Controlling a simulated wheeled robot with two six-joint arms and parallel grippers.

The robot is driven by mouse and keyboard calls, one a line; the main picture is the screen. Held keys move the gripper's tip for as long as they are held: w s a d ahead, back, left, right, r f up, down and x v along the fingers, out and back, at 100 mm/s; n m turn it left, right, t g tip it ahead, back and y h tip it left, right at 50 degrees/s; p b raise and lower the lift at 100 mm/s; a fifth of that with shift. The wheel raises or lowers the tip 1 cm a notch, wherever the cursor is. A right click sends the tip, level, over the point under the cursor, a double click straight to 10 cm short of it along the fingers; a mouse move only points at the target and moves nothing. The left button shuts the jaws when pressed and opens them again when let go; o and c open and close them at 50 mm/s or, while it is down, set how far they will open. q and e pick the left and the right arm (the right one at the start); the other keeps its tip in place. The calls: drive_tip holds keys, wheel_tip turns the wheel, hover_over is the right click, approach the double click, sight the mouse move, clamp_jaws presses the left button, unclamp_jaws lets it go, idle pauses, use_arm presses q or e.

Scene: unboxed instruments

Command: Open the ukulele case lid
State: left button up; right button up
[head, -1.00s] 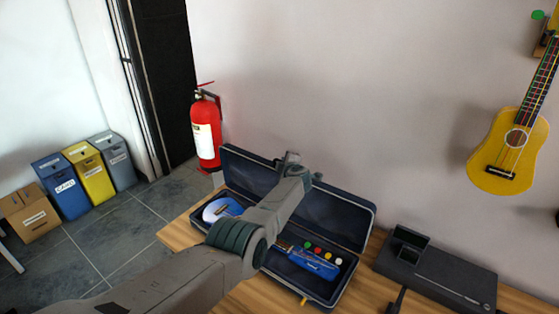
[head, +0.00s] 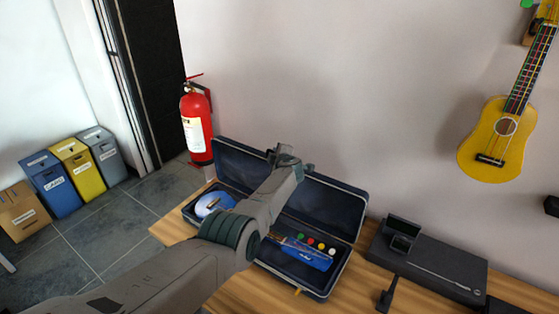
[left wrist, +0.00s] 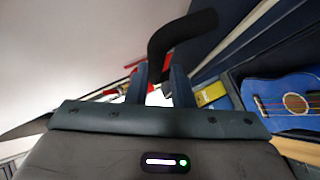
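The dark blue ukulele case (head: 268,270) sits on the wooden table. Its lid (head: 335,205) stands raised at the back, leaning toward the wall. A blue ukulele (head: 305,254) lies inside and also shows in the left wrist view (left wrist: 282,100). My left gripper (head: 285,155) is at the lid's upper edge, its arm crossing in front of the case and hiding the middle. In the left wrist view a black curved handle (left wrist: 182,32) comes down between my left fingers (left wrist: 160,80) and appears to fill the gap between their tips. My right gripper is not in view.
A yellow ukulele (head: 493,150) hangs on the wall at right. A black device (head: 440,268) lies on the table (head: 235,300) right of the case. A red fire extinguisher (head: 197,125) is behind the case's left end. Several bins stand on the floor at left.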

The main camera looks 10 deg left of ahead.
use_arm(q)
drive_tip(key=shift+s+d+b, duration=0.3)
drive_tip(key=shift+s+b, duration=0.15)
drive_tip(key=shift+b, duration=0.05)
drive_tip(key=b+v, duration=0.1)
drive_tip(key=v, duration=0.8)
drive_tip(key=shift+s+r, duration=0.2)
drive_tip(key=shift+s, duration=0.1)
drive_tip(key=shift+a, duration=0.1)
drive_tip(key=shift+c, duration=0.2)
